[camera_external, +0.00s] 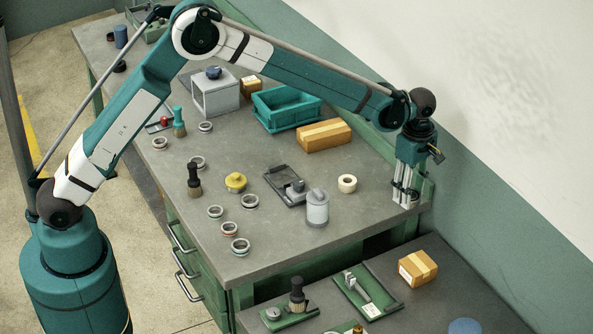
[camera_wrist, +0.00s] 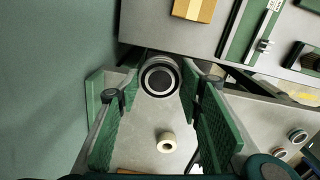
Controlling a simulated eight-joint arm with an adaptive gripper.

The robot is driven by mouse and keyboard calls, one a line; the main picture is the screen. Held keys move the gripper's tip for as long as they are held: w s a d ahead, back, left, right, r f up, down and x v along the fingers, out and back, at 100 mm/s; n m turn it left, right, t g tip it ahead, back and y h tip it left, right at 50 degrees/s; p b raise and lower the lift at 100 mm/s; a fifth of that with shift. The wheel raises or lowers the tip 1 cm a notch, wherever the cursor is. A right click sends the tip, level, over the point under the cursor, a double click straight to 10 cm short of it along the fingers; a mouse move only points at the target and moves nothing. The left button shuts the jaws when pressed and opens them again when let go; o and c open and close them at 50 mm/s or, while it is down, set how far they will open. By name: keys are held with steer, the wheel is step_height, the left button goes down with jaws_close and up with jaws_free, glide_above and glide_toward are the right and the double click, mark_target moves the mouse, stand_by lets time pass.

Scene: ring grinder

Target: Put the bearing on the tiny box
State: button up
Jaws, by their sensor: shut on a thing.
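My gripper (camera_external: 407,197) hangs pointing down at the right end of the grey workbench, near the wall. In the wrist view my gripper (camera_wrist: 160,78) is shut on a round bearing (camera_wrist: 147,82) with a dark middle and pale rim, held between the fingertips. The bearing is hard to make out in the external view. A small cardboard box (camera_external: 417,268) stands on the lower bench, below and in front of my gripper; part of it (camera_wrist: 195,9) shows at the wrist view's top edge. Another small cardboard box (camera_external: 251,86) stands at the back. I cannot tell which is the tiny box.
A larger cardboard box (camera_external: 323,135) and a teal crate (camera_external: 287,108) stand along the wall. A cream ring (camera_external: 347,183), a grey cylinder (camera_external: 317,208) and several loose rings lie on the workbench. Green trays (camera_external: 367,296) lie left of the lower bench's box.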

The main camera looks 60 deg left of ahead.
steer(key=m, duration=0.1)
glide_above(418, 263)
steer(key=f, duration=0.1)
steer(key=shift+w+b, duration=0.1)
steer(key=shift+b, duration=0.25)
steer(key=shift+f, duration=3.1)
steer(key=shift+f, duration=0.1)
steer(key=shift+f, duration=1.8)
steer(key=shift+f+b, duration=0.2)
steer(key=shift+b, duration=0.1)
steer(key=o, duration=1)
